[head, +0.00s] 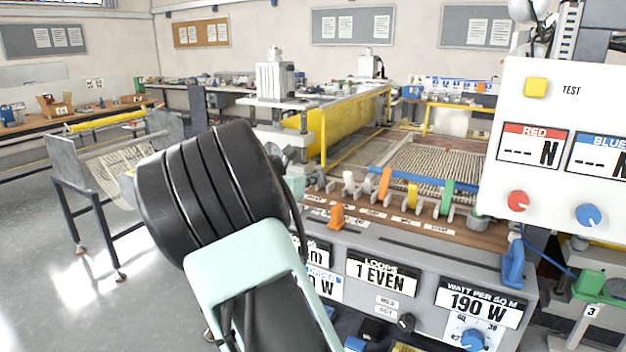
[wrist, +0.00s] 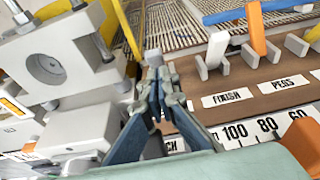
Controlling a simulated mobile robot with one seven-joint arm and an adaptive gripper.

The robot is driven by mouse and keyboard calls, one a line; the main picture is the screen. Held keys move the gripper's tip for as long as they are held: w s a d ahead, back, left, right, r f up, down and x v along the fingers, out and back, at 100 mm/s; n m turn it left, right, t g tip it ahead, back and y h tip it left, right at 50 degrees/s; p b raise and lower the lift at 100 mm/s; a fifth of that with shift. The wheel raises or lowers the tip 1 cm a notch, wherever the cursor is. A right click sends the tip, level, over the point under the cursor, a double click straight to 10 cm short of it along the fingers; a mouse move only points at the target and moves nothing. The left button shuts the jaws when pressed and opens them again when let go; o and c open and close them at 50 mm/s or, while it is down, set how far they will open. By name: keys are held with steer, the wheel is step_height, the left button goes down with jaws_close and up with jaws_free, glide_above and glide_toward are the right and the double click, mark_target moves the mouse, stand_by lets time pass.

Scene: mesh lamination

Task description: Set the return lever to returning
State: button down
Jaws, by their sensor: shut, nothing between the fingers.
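My gripper (wrist: 158,100) is shut and empty in the wrist view. Its fingertips are over the front edge of a brown board (wrist: 255,95), beside a grey machine block with bolts (wrist: 50,65). A small grey knob-like part (wrist: 153,57) shows just beyond the fingertips; I cannot tell whether they touch it. No part is clearly labelled as the return lever, and I cannot pick it out for certain. In the head view my dark arm hides much of the area around the gripper.
White (wrist: 212,50) and orange (wrist: 257,28) upright pieces stand on the board behind FINISH and PEGS labels. In the head view an orange piece (head: 337,216) sits at the board's front edge, above a grey console (head: 420,265). A white TEST panel (head: 560,150) stands right.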

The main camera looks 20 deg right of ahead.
steer(key=shift+w+d+f, duration=0.15)
steer(key=shift+w+d, duration=0.25)
steer(key=shift+d, duration=0.05)
